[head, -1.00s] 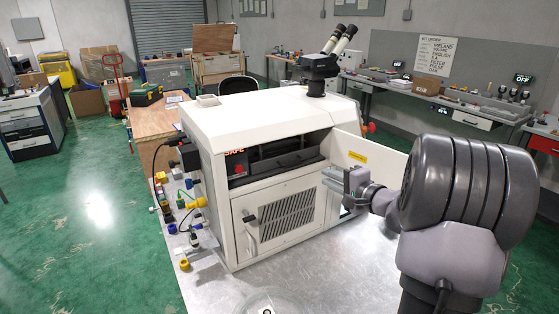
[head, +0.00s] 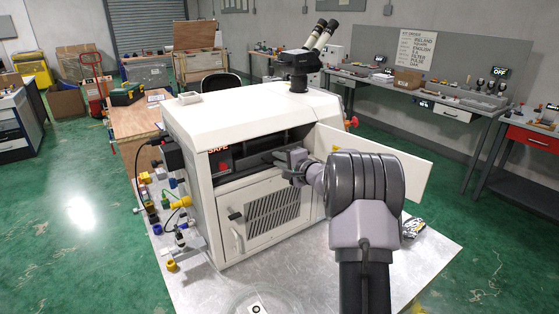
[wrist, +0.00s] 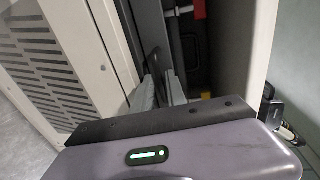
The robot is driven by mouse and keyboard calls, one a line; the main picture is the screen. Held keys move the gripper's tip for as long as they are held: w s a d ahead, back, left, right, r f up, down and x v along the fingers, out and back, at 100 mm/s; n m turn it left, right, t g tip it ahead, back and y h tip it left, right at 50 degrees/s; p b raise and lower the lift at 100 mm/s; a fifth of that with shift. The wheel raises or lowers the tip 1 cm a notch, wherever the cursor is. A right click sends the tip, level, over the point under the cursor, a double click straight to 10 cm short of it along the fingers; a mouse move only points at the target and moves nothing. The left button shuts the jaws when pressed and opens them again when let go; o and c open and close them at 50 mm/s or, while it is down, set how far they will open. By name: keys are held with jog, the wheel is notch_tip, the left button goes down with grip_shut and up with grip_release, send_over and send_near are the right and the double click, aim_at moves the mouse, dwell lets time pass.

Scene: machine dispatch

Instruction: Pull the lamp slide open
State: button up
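The white machine (head: 205,125) stands on a metal table, with a dark opening (head: 245,160) in its front. A dark bar-like part (head: 258,161) lies inside the opening; I cannot tell for certain whether it is the lamp slide. My gripper (head: 287,163) is at the right end of this opening, inside the open white door. In the wrist view its two light grey fingers (wrist: 160,92) point into the machine and look apart, with a narrow dark gap between them. I see nothing clearly held. My wrist body hides the lower part of the wrist view.
The white door panel (head: 405,173) stands open to the right of my arm. A vented lower door (head: 265,220) with a handle is below the opening. In the wrist view, a red part (wrist: 199,8) shows inside. Coloured fittings (head: 180,203) line the left side.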

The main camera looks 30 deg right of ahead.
grip_shut()
dwell(1.4)
